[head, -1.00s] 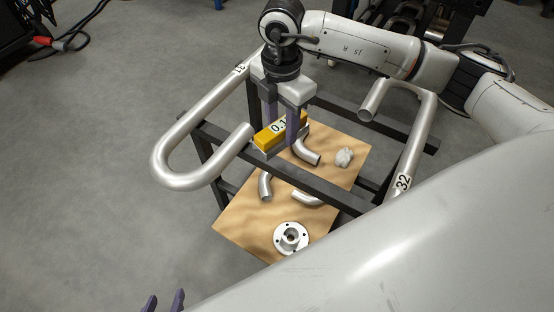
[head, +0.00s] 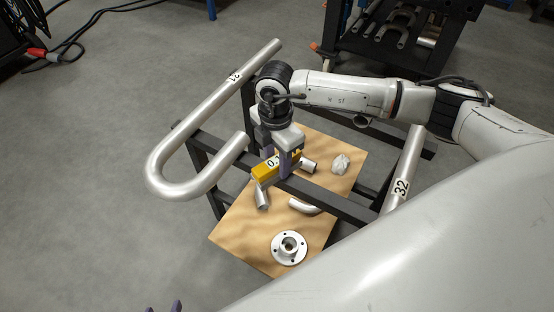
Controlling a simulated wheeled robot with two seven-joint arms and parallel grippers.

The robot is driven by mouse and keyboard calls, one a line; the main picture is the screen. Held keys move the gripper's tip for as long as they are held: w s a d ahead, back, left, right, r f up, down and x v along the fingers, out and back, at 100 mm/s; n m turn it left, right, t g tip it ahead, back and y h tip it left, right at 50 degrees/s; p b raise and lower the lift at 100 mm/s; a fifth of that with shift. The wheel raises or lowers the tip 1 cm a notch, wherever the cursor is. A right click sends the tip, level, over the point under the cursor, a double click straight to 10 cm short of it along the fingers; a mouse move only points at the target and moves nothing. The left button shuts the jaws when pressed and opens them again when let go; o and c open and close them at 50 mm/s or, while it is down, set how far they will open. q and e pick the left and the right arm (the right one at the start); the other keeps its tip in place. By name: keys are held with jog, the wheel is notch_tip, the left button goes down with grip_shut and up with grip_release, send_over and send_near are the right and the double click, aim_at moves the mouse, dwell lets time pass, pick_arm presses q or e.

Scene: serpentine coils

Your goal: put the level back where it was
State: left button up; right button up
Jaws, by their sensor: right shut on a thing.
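A yellow level (head: 262,171) with a white number label is held in my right gripper (head: 277,162). The purple fingers are shut on it, and they hide part of it. In the picture it overlaps the dark bar of the rack (head: 325,199), above the wooden board (head: 240,232). I cannot tell whether it touches the bar. My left gripper (head: 164,308) shows only as two purple fingertips at the bottom edge, apart, with nothing seen between them.
A bent pipe marked 31 (head: 165,182) lies across the rack on the left, and pipe 32 (head: 403,182) on the right. The board holds a flange (head: 289,248), pipe elbows (head: 305,207) and a crumpled grey rag (head: 341,164).

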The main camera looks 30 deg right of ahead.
aim_at(276, 160)
jog(key=o, duration=1.2)
jog(key=shift+f, duration=0.1)
jog(key=shift+c, duration=0.2)
notch_tip(276, 160, up, 12)
jog(key=p, duration=0.1)
jog(key=shift+r, duration=0.2)
jog(key=shift+a, duration=0.1)
